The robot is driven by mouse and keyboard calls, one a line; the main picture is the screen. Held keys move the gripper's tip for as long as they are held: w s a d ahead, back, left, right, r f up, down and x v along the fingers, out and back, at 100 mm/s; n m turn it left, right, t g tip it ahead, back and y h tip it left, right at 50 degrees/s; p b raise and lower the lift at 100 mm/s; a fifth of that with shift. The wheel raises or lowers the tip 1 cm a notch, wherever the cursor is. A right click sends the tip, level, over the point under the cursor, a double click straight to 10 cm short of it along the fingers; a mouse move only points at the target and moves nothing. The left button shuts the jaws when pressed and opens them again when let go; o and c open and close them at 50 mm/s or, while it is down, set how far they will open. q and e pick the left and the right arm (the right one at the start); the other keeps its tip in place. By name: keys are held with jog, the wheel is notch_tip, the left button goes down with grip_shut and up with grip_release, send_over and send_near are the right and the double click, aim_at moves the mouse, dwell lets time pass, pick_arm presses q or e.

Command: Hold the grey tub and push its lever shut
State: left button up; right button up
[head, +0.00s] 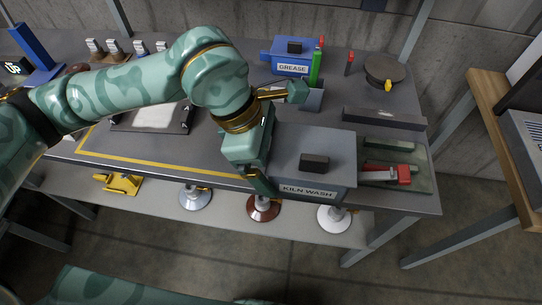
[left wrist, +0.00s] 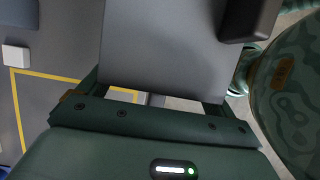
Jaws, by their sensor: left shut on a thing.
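The grey tub (head: 340,149), labelled KILN WASH, stands at the near right edge of the bench with a black handle (head: 314,162) on its lid. Its lever (head: 403,174) has a red end and sticks out to the right from the tub's right side. My left gripper (head: 266,152) is at the tub's left end, shut on the tub. In the left wrist view the grey tub (left wrist: 160,50) lies between the fingers of the left gripper (left wrist: 163,92). The right gripper is not in view.
A green tray (head: 424,155) lies under and beyond the lever. A dark grey bar (head: 384,119) lies behind it. A blue GREASE tub (head: 291,56), a green cylinder (head: 315,69) and a round dark container (head: 385,69) stand farther back. A wooden-topped table (head: 505,120) is at right.

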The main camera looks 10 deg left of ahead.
pick_arm(q)
jog(key=shift+w+a+f+b, duration=0.2)
jog(key=shift+w+f+b, duration=1.15)
jog(key=shift+w+f, duration=0.4)
jog(key=shift+w+a+f+b, duration=0.25)
jog(key=shift+w+f+b, duration=1.15)
jog(key=shift+w, duration=0.4)
jog(key=shift+w+a+f+b, duration=0.2)
jog(key=shift+w+f+b, duration=1.05)
jog(key=shift+w+f, duration=0.55)
jog(key=shift+w+f+b, duration=0.3)
jog(key=shift+w+b, duration=0.05)
jog(key=shift+w, duration=0.2)
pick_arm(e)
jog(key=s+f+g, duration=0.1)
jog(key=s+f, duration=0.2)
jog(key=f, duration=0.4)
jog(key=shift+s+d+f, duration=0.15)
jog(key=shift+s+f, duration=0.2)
pick_arm(q)
jog(key=shift+f, duration=0.1)
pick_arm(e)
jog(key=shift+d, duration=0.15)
pick_arm(q)
jog(key=shift+a+f, duration=0.1)
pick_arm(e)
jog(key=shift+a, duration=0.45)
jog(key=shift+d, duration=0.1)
